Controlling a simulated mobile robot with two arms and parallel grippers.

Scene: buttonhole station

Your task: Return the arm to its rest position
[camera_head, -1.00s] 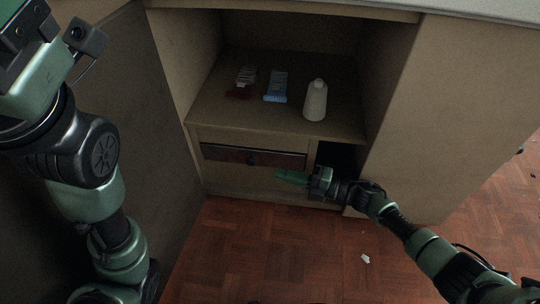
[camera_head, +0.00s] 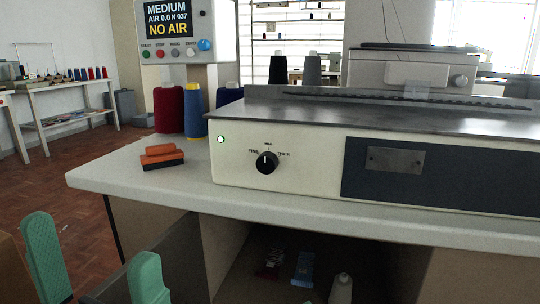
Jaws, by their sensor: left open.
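My left gripper (camera_head: 93,245) shows at the lower left edge of the head view. Its two green fingers stand well apart with nothing between them. They are in front of the bench, near the open cabinet door (camera_head: 180,265). The rest of the left arm is out of the picture. My right gripper and right arm are not in view.
The bench top (camera_head: 110,178) carries a machine with a dial (camera_head: 266,163), an orange and black block (camera_head: 162,157), and red (camera_head: 168,110) and blue (camera_head: 194,110) thread cones. A display (camera_head: 167,20) reads "NO AIR". Below, a white bottle (camera_head: 341,289) and small packets stand inside the cabinet. Floor (camera_head: 60,200) is open at left.

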